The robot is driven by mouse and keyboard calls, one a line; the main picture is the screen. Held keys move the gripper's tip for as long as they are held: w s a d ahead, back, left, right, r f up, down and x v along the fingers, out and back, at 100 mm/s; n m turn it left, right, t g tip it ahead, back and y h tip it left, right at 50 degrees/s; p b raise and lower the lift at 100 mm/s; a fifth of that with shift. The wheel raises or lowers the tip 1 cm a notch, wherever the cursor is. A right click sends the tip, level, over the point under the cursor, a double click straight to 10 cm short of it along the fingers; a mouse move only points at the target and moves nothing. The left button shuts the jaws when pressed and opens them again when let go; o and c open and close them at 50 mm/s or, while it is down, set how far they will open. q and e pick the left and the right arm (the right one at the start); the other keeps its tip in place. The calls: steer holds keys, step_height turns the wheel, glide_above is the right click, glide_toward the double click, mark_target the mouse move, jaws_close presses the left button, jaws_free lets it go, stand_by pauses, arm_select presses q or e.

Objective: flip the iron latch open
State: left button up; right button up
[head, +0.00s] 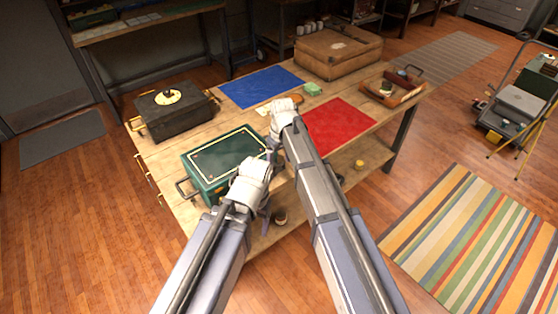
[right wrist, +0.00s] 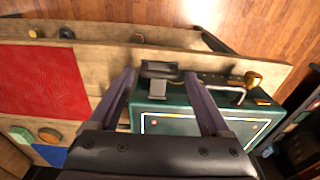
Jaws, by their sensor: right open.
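A green box (head: 225,158) with a cream line around its lid stands at the table's front edge. It also shows in the right wrist view (right wrist: 180,124). A dark metal piece, which looks like the iron latch (right wrist: 158,70), is at the box's front edge. My right gripper (right wrist: 161,84) is open, its fingers to either side of that piece; I cannot tell whether they touch it. In the head view my right gripper (head: 273,143) is by the box's right end, its tips partly hidden. My left gripper (head: 265,200) is in front of the box, its jaws unclear.
A curved grey handle with a brass knob (right wrist: 253,79) lies beside the dark piece. A black box (head: 175,113), blue mat (head: 262,87), red mat (head: 340,125), wooden case (head: 338,55) and small tray (head: 393,88) are on the table. Striped rug lies right.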

arm_select(q)
step_height(320, 180, up, 5)
steer(key=p, duration=0.4)
steer(key=shift+r, duration=0.1)
arm_select(e)
step_height(320, 180, up, 5)
steer(key=shift+s+d+r, duration=0.1)
steer(key=shift+s+r, duration=0.05)
arm_select(q)
step_height(320, 180, down, 3)
steer(key=b, duration=0.2)
steer(key=shift+b, duration=0.3)
arm_select(e)
steer(key=s+d+f+m, duration=0.1)
steer(key=s, duration=1.1)
steer(key=s+d+f+m+h, duration=0.1)
steer(key=s+d+f+m, duration=0.1)
steer(key=s, duration=1)
steer(key=shift+s+d+g+h, duration=0.15)
steer(key=shift+d+g+h, duration=0.15)
steer(key=shift+g, duration=0.1)
arm_select(q)
steer(key=shift+a+r, duration=0.1)
arm_select(e)
steer(key=shift+a+r, duration=0.1)
